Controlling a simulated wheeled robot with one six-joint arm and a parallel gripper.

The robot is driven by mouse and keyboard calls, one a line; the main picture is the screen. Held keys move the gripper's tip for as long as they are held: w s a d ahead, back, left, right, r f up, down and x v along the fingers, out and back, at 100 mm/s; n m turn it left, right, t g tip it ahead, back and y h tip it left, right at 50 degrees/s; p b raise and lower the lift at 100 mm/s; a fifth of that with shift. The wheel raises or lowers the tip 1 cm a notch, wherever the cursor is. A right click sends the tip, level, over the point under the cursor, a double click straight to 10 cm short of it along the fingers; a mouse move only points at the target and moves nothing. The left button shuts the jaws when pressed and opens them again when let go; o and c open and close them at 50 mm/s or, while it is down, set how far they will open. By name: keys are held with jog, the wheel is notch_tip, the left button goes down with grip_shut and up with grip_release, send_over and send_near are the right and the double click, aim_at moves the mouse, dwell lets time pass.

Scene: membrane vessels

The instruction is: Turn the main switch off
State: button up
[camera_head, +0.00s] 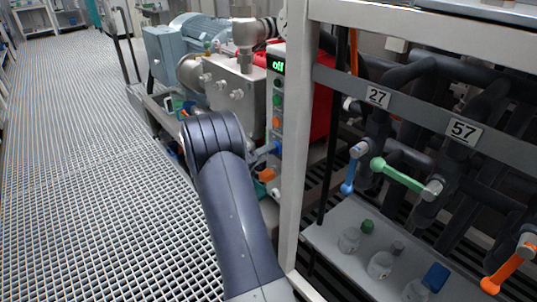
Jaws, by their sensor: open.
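A narrow light-grey control panel (277,110) stands upright against the left side of the frame post. Its small display (276,64) shows green letters that read "off". Below it are green buttons (277,100) and an orange button (276,123). Lower down, a blue handle (268,148) and an orange handle (267,174) stick out to the left. I cannot tell which of these controls is the main switch. My dark arm (235,215) rises from the bottom and bends just left of the panel. My gripper is hidden behind the arm.
A pump with a blue motor (185,50) stands behind my arm. On the right, a rack has plates 27 (377,96) and 57 (463,131), and blue, green (400,176) and orange (508,272) valve levers. Bottles (380,264) stand on its shelf. The grated floor at left is clear.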

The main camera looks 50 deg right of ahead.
jog(key=shift+s+d, duration=0.1)
jog(key=shift+d, duration=1)
jog(key=c, duration=1)
